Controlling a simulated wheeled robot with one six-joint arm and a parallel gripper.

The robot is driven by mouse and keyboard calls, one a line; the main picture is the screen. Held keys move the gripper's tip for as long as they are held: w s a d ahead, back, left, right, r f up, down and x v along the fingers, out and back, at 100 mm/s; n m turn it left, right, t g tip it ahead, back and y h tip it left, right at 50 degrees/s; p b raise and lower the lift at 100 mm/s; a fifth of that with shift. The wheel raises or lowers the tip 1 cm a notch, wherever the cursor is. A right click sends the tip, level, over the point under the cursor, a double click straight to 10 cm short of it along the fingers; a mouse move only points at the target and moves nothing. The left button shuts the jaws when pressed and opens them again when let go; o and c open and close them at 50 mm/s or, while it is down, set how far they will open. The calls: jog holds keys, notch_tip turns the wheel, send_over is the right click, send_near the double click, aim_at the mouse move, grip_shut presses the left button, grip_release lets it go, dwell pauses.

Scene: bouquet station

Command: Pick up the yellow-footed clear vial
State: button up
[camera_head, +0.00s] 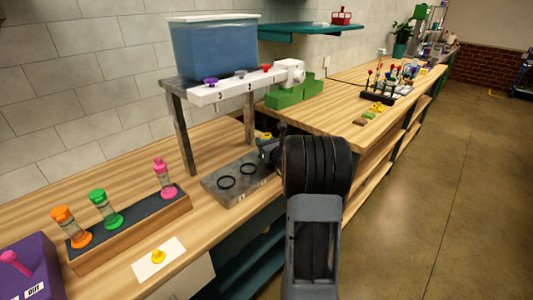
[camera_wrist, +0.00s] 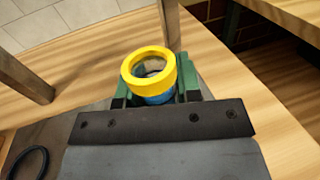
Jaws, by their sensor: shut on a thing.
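The yellow-footed clear vial shows in the wrist view as a thick yellow ring (camera_wrist: 148,68) with an open mouth and a blue part below it. My gripper (camera_wrist: 155,97) is shut on it, with a green finger on either side. In the head view, only a small yellow bit of the vial (camera_head: 267,135) shows beside my gripper (camera_head: 268,150), at the far end of the grey base plate (camera_head: 228,197). My arm hides most of the vial there. I cannot tell whether its bottom touches the plate.
A stand (camera_head: 222,92) with numbered taps and a blue tank (camera_head: 213,50) rises over the plate. A wooden rack (camera_head: 140,237) holds orange, green and pink vials. A purple box (camera_head: 35,262) stands at left.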

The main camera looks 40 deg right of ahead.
grip_shut()
jog(key=shift+r, duration=0.1)
